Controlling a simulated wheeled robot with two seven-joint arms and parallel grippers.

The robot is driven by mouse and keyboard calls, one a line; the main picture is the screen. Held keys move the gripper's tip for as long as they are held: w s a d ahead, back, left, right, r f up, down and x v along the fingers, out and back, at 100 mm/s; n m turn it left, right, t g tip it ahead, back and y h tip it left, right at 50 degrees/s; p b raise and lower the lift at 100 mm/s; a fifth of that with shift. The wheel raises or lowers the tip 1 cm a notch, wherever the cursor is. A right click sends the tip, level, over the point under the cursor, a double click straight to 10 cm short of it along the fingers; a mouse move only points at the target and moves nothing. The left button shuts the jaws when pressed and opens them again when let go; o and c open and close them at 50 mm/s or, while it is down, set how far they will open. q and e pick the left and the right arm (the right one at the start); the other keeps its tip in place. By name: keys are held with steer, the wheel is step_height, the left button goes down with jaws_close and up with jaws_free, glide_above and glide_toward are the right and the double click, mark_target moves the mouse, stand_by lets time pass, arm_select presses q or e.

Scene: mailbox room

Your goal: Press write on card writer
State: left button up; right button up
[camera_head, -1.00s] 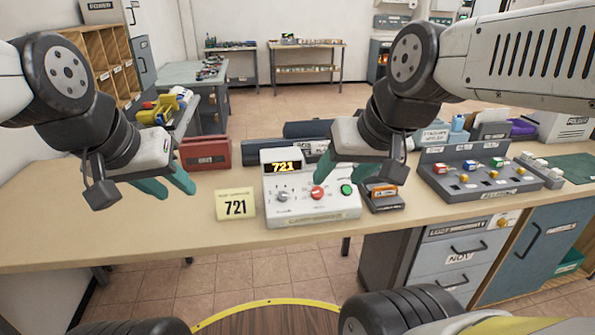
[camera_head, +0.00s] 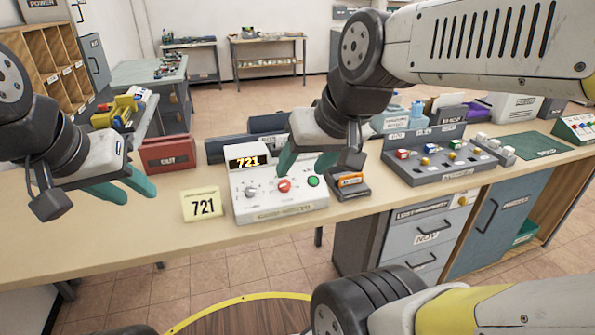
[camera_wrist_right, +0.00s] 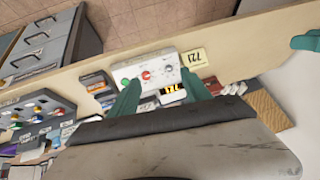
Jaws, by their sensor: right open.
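The card writer (camera_head: 278,208) is a white box on the table with a lit display reading 721 (camera_head: 247,162), a grey knob (camera_head: 250,191), a red button or knob (camera_head: 284,186) and a green button (camera_head: 313,181). It also shows in the right wrist view (camera_wrist_right: 132,71). My right gripper (camera_head: 305,164) is open and empty, above and behind the buttons; in the wrist view its teal fingers (camera_wrist_right: 160,90) straddle the writer's display side. It seems not to touch the buttons. My left gripper (camera_head: 137,193) is open and empty, left of the writer.
A yellow 721 card (camera_head: 202,205) stands left of the writer. A red box (camera_head: 168,154) sits behind left. A small dark device (camera_head: 349,183) and a grey sorting tray (camera_head: 440,156) stand to the right. The table front is clear.

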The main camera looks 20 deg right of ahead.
stand_by(0.3)
jaws_close()
stand_by(1.6)
